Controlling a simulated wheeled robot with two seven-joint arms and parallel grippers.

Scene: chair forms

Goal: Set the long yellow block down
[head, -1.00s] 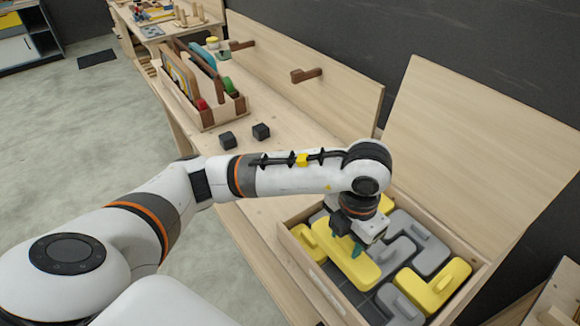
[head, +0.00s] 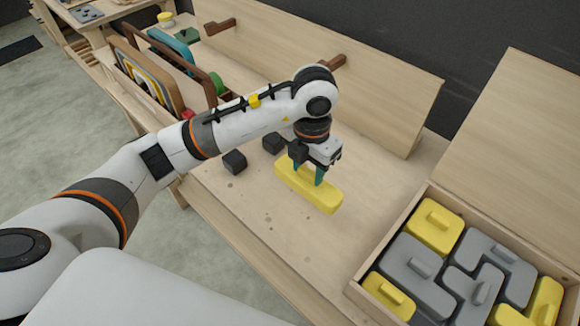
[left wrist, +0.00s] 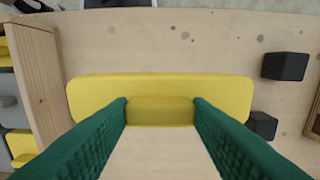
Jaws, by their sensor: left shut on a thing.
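The long yellow block (head: 311,189) is over the bare wooden table between the black cubes and the box of shapes. My left gripper (head: 307,178) is shut on the handle of the long yellow block, with its green fingers pointing down. In the left wrist view the block (left wrist: 89,98) lies across the picture, and its raised handle (left wrist: 160,110) is between the two green fingers. I cannot tell whether the block touches the table or hangs just above it. My right gripper is not in view.
Two black cubes (head: 234,161) stand left of the block. The wooden box (head: 376,305) at the right holds grey and yellow shapes. A rack (head: 150,88) of curved pieces stands behind left. The wooden table (head: 245,215) in front of the block is clear.

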